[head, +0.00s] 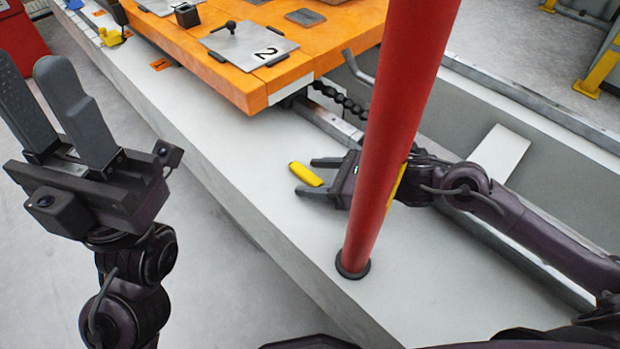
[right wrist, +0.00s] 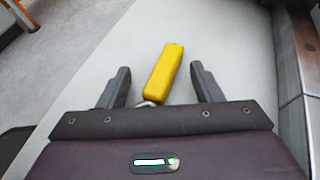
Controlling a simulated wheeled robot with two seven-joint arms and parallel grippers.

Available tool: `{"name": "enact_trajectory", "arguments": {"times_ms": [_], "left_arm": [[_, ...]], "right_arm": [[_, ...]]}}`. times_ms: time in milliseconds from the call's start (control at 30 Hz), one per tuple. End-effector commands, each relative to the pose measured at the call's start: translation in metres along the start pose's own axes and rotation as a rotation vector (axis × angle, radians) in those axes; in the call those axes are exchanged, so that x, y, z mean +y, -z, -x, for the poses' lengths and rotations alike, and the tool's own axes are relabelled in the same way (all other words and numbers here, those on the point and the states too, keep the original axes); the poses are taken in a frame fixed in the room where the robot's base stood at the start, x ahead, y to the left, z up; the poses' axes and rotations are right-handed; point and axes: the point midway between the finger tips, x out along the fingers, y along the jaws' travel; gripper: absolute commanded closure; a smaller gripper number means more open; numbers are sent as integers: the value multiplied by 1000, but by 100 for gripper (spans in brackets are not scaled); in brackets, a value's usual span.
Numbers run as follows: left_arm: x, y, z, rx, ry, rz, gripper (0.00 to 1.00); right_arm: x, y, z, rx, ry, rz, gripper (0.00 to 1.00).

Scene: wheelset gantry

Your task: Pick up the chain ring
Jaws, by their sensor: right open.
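A yellow bar-shaped piece (head: 305,174) lies on the pale ledge; in the right wrist view this yellow piece (right wrist: 165,72) has a small grey curved metal bit at its near end. I cannot tell whether it is the chain ring. My right gripper (head: 307,177) is open, one finger on each side of the yellow piece, with gaps between. The right gripper (right wrist: 160,67) shows these gaps in the wrist view too. A dark chain (head: 340,98) hangs by the orange platform's edge. My left gripper (head: 33,65) is raised at the left, open and empty.
A red post (head: 388,120) stands on the pale ledge (head: 240,165) in front of my right forearm. The orange platform (head: 290,72) with a plate marked 2 (head: 245,43) is behind. A metal rail (head: 335,128) runs along the ledge.

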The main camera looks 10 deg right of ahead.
Motion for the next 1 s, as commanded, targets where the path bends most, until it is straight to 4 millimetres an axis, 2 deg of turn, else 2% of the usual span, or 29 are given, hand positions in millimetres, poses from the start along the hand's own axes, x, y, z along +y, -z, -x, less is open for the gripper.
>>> {"name": "enact_trajectory", "arguments": {"times_ms": [167, 600, 867, 1000], "left_arm": [[0, 0, 0, 0, 0, 0, 64], [0, 0, -1, 2, -1, 0, 64], [0, 0, -2, 3, 0, -1, 64], [-1, 1, -4, 4, 1, -1, 64]], "right_arm": [[0, 0, 0, 1, 0, 0, 42], [0, 0, 0, 1, 0, 0, 100], [0, -1, 1, 0, 0, 0, 100], [0, -8, 3, -1, 0, 2, 100]]}}
